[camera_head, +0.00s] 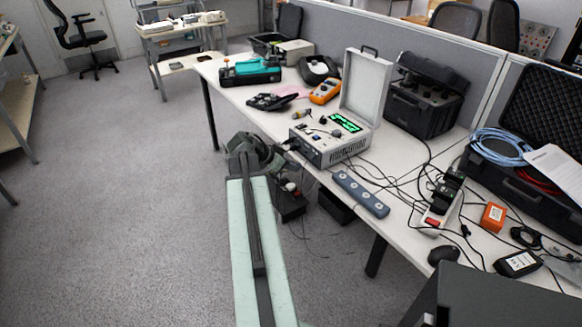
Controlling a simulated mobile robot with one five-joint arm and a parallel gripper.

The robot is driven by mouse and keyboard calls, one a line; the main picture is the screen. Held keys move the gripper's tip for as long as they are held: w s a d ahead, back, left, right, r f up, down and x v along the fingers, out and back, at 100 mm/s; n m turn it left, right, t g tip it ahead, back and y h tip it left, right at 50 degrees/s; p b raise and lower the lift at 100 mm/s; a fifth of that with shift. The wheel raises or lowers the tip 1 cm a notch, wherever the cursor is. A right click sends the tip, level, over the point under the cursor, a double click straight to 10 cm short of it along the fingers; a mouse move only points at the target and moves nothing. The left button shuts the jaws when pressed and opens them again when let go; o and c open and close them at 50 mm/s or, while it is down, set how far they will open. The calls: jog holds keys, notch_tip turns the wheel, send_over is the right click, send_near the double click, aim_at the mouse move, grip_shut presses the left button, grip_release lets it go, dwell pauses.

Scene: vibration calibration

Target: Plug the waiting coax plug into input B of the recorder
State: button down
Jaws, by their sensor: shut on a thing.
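The recorder (318,147) is a pale case with its lid raised and a lit green screen (345,122). It stands near the table's left edge, and its front panel with small sockets faces my arm. My gripper (277,160) is at the end of my pale green arm, low beside the table edge and just left of the recorder's front. It is shut on the coax plug, which is too small and too covered by the gripper to make out. Input B cannot be told from the other sockets.
A black case (427,90) stands behind right. The floor on the left is clear.

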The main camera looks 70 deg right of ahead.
jog(key=shift+s+d, duration=0.65)
jog(key=shift+d, duration=0.35)
jog(key=shift+s+d, duration=0.65)
jog(key=shift+d, duration=0.3)
jog(key=shift+d, duration=0.3)
jog(key=shift+s+d+r, duration=0.1)
jog(key=shift+s+d, duration=0.3)
jog(key=shift+d, duration=0.1)
dwell(1.9)
jog(key=shift+s+a+t, duration=0.2)
jog(key=shift+t, duration=0.1)
jog(key=shift+m+t+h+b, duration=0.45)
jog(key=shift+m+t+h, duration=0.45)
jog(key=shift+t, duration=0.1)
